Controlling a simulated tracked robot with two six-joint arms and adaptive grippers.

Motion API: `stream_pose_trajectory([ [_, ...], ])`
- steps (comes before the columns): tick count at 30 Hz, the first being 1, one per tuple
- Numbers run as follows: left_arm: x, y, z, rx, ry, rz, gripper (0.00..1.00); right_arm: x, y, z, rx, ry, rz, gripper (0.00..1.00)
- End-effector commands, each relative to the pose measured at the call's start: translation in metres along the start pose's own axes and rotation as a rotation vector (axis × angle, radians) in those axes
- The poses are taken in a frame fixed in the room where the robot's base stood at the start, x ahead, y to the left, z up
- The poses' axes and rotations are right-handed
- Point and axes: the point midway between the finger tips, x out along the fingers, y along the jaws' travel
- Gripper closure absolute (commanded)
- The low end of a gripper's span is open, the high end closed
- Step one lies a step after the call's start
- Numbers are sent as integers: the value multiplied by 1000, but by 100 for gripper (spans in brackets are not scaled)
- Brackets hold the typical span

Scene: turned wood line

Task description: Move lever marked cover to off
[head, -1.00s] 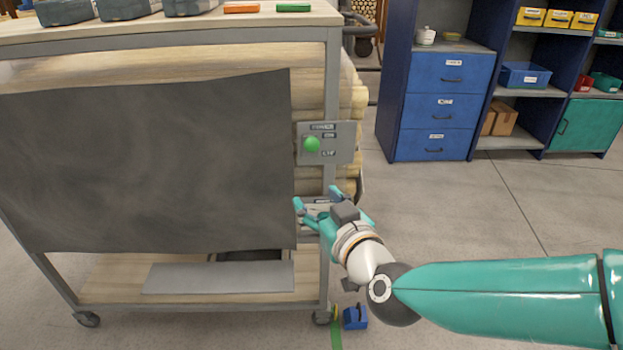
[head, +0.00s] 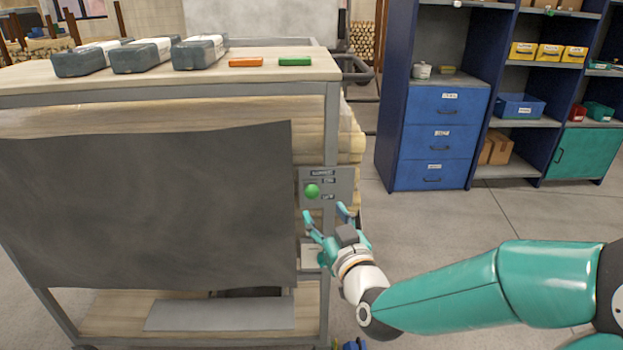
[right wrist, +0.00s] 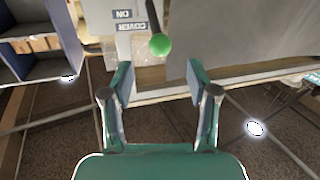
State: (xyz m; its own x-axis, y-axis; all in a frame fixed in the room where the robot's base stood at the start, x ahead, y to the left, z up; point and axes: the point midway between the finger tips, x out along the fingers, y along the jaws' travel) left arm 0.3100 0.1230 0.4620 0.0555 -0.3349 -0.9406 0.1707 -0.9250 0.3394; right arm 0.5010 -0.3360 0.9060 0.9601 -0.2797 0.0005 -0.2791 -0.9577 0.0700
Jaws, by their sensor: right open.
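The lever with a green ball knob (head: 312,191) stands out from a grey plate (head: 342,186) on the cart's right post. In the right wrist view the plate (right wrist: 126,44) appears upside down, with the words COVER and ON readable. There the knob (right wrist: 160,44) sits on a dark stem, just beyond the fingertips and roughly between their lines. I cannot tell the lever's exact setting. My right gripper (head: 324,217) is open and empty, just below the knob and apart from it; its two spread fingers (right wrist: 158,82) show in the wrist view. My left gripper is not in view.
A dark grey sheet (head: 150,210) hangs on the cart's front, close left of the plate. A second, lower plate (head: 310,256) is partly hidden by my right gripper. Grey blocks (head: 143,55) and orange and green pieces lie on the cart top. Blue drawers (head: 434,135) stand behind right.

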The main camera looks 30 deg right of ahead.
Motion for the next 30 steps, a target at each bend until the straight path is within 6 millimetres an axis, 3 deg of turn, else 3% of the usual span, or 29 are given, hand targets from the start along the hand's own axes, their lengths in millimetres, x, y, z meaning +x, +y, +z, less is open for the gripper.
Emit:
stream_pose_trajectory([
  [1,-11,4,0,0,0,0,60,8,0,-2,-1,-8,-1,41],
  [6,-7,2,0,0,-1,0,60,45,0,1,0,-1,0,41],
  [13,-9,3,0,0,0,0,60,79,0,1,0,-1,0,41],
  [26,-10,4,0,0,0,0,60,90,1,1,0,-1,1,41],
  [30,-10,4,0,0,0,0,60,89,1,1,0,-1,1,59],
])
